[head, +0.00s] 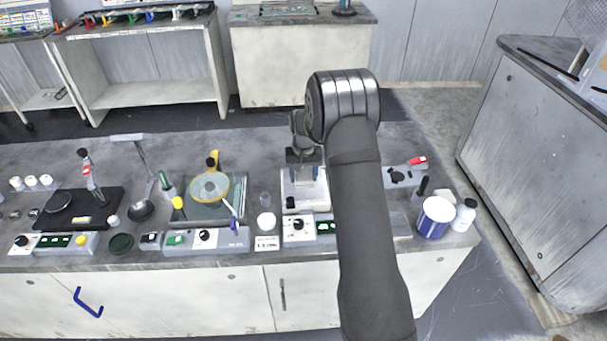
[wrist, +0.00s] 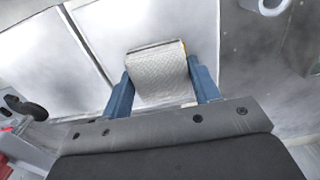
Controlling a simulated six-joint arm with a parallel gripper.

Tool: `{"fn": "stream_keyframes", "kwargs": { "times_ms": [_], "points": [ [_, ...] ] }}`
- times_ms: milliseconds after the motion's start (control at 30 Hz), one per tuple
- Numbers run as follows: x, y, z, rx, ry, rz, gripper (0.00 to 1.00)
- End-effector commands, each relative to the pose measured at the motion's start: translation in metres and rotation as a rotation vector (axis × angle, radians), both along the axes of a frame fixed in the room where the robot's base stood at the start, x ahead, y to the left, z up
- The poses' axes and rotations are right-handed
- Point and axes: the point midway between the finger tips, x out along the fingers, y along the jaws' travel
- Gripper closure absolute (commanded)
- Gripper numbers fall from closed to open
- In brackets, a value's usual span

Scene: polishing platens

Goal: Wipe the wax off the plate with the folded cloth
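My gripper (wrist: 161,88) has its two blue fingers on either side of a pale, quilted folded cloth (wrist: 160,72) and is shut on it. In the head view, my gripper (head: 304,158) points down above a white plate (head: 292,190) on the bench, and my own arm hides part of this area. The cloth is too small to make out there. In the wrist view, pale flat surfaces lie beyond the cloth. I cannot make out any wax on the plate, nor tell whether the cloth touches it.
A control box (head: 299,226) with a black knob sits in front of the plate. To the left are a yellow-rimmed round dish (head: 209,187) and a white round lid (head: 266,221). A blue-and-white tub (head: 435,217) and a white bottle (head: 464,215) stand at the right end.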

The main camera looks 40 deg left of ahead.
Motion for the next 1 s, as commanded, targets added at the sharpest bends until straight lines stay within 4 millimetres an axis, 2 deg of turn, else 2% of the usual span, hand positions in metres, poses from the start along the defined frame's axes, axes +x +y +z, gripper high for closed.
{"fn": "stream_keyframes", "kwargs": {
  "times_ms": [900,933,1000],
  "points": [
    [0.0001,0.0001,0.0083,0.000,0.000,0.000,0.37],
    [0.0001,0.0001,0.0083,0.000,0.000,0.000,0.39],
    [0.0001,0.0001,0.0083,0.000,0.000,0.000,0.53]
  ]
}}
